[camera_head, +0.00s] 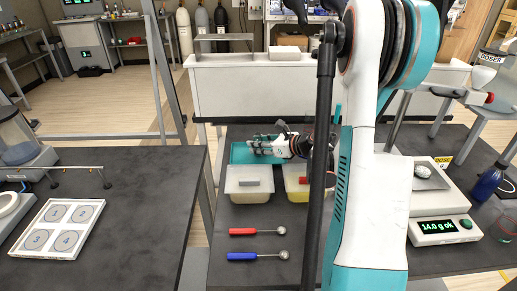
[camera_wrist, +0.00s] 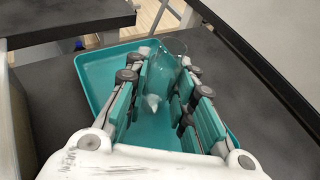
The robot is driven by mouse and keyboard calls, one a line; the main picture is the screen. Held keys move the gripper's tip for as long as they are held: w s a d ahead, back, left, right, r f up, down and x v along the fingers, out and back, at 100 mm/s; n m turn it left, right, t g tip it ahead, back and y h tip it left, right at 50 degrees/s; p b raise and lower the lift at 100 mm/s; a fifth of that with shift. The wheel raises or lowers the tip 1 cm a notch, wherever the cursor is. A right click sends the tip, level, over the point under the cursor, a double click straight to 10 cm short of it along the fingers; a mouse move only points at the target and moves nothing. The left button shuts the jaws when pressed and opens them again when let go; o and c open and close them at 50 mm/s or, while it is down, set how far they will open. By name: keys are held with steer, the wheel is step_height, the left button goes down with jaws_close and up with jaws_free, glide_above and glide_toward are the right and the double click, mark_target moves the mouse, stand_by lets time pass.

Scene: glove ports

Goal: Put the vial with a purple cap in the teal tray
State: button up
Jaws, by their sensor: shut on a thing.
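The teal tray (camera_head: 238,152) lies on the far part of the dark middle bench, and it fills much of the wrist view (camera_wrist: 92,72). My gripper (camera_head: 264,145) is over the tray. In the wrist view my gripper (camera_wrist: 166,65) is shut on a clear, see-through vial (camera_wrist: 171,72). Something small and white shows inside or behind the vial. The vial's cap is not visible, so I cannot tell its colour. I cannot tell whether the vial touches the tray floor.
Two pale bins (camera_head: 249,195) (camera_head: 297,196) stand just in front of the tray; the right one holds a red item. A red-handled scoop (camera_head: 254,232) and a blue-handled scoop (camera_head: 252,256) lie nearer. A balance (camera_head: 437,228) stands at right. A white panel (camera_head: 255,88) rises behind.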

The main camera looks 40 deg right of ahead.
steer(key=shift+f, duration=0.2)
steer(key=o, duration=1)
steer(key=shift+s+r, duration=0.1)
steer(key=shift+r, duration=0.15)
steer(key=p+v, duration=0.3)
steer(key=v, duration=0.8)
steer(key=shift+s+d+r, duration=0.1)
steer(key=shift+s, duration=0.25)
